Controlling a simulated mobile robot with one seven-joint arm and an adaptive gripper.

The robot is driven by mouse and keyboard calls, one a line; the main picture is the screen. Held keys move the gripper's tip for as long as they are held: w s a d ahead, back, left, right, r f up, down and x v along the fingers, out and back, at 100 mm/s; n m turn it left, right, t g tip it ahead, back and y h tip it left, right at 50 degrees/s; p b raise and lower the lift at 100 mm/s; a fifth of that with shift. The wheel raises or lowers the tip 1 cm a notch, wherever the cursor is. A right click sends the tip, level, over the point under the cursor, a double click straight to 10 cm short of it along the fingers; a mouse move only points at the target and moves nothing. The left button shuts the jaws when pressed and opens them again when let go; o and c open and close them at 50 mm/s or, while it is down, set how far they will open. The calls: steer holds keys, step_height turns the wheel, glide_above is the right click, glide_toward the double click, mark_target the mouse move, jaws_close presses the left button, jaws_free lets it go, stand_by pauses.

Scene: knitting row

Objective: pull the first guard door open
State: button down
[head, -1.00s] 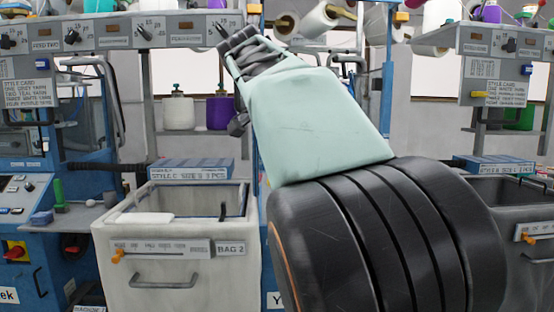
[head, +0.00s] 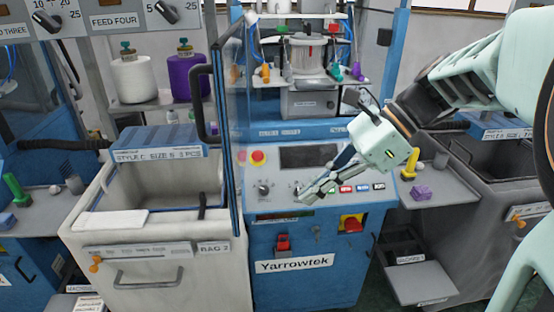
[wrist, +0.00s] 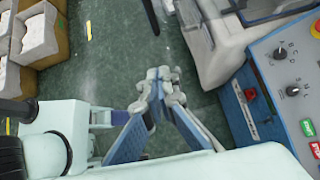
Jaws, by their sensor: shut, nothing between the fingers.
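A guard door (head: 236,130) with a blue frame and clear pane shows nearly edge-on in the head view. It stands out toward me at the left side of the Yarrowtek machine (head: 293,266), and the front of the knitting space is uncovered. Its black bar handle (head: 200,103) is on the left face. My gripper (head: 310,195) is right of the door, in front of the control panel, apart from door and handle. Its fingers are shut and empty.
A pale bin marked BAG 2 (head: 155,268) stands left of the door, with a blue style box (head: 158,143) behind it. A shelf with a purple block (head: 421,192) and a dark bin (head: 490,200) are at right. Cartons (wrist: 35,35) stand on the floor in the wrist view.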

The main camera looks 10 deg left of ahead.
steer(key=p, duration=0.1)
glide_toward(237, 229)
step_height(237, 229, down, 5)
steer(key=a, duration=0.2)
steer(key=shift+s+a, duration=0.15)
steer(key=shift+a, duration=0.75)
steer(key=shift+y, duration=0.3)
